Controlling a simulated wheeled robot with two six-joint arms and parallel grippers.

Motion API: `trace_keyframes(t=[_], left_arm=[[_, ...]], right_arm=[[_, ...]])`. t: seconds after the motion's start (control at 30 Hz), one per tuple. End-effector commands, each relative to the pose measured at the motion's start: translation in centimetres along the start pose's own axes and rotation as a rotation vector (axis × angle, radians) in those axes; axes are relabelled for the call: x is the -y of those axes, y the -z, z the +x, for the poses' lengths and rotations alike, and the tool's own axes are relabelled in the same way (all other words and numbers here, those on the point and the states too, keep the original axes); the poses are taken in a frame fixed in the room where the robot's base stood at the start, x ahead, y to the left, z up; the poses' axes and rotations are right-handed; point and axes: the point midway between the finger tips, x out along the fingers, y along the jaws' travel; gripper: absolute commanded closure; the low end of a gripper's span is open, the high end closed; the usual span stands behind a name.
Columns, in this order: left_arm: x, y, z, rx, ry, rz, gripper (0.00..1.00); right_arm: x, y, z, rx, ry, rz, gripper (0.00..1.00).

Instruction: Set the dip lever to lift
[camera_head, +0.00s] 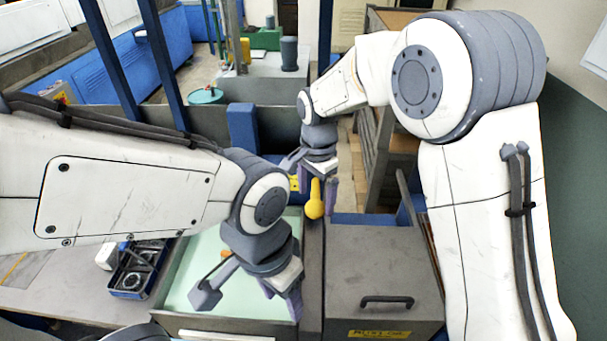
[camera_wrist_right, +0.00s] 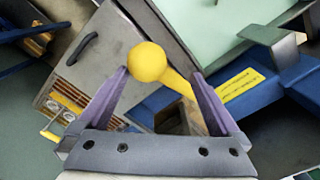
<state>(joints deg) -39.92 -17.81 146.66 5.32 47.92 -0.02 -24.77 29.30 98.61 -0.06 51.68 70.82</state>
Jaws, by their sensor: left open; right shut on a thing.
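The yellow dip lever (camera_head: 315,198) has a round knob and sits between the pale green bath and the grey lidded box. In the right wrist view the lever (camera_wrist_right: 147,62) runs from its knob down to the right, between the purple fingers. My right gripper (camera_head: 318,186) is shut on the lever; its fingertips (camera_wrist_right: 160,73) lie on either side of it. The lever's base is mostly hidden. My left gripper (camera_head: 249,300) is open and empty over the pale green bath (camera_head: 205,255), apart from the lever.
A grey lidded box (camera_head: 375,255) with a dark handle (camera_head: 386,300) stands right of the bath. A blue case with rings (camera_head: 130,281) lies on the bench at the left. A blue post (camera_head: 242,128) rises behind the bath, near my right gripper.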

Motion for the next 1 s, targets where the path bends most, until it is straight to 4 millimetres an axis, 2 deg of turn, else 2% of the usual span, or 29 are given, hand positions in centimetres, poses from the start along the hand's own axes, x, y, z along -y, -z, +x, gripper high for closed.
trace_keyframes(t=[0.03,0.3,0.63,0.67,0.7,0.77,0.8,0.87,0.9,1.0], left_arm=[[0.1,-0.1,0.8,0.002,0.0,0.0,0.45],[0.1,-0.1,1.4,0.001,0.0,0.0,0.45],[0.1,-0.1,1.4,0.001,0.0,0.0,0.45],[0.1,-0.1,1.4,0.001,0.0,0.0,0.45],[0.1,-0.1,1.4,0.001,0.0,0.0,0.45],[0.1,-0.1,1.7,0.001,0.0,0.0,0.45],[0.1,-0.1,2.1,0.001,0.0,0.0,0.45],[0.2,-0.2,3.0,0.001,0.0,0.0,0.45],[0.3,-0.2,3.7,0.001,0.0,-0.001,0.45],[0.4,-0.3,5.5,0.001,0.0,-0.001,0.45]], right_arm=[[0.3,-0.3,-0.5,0.002,0.012,0.001,0.12],[0.1,-0.2,-3.2,0.003,0.004,0.001,0.12],[-0.1,-0.2,-3.5,0.003,-0.004,0.001,0.12],[-0.1,-0.2,-3.5,0.003,-0.004,0.001,0.16],[-0.1,-0.2,-3.5,0.003,-0.003,-0.001,0.31],[0.0,0.0,-3.8,0.004,0.004,-0.018,0.54],[0.1,0.3,-4.2,0.004,0.014,-0.044,0.69],[0.2,0.9,-5.2,0.005,0.035,-0.109,0.92],[0.1,1.4,-6.2,0.004,0.052,-0.168,1.0],[-0.3,2.6,-9.3,-0.002,0.103,-0.351,1.0]])
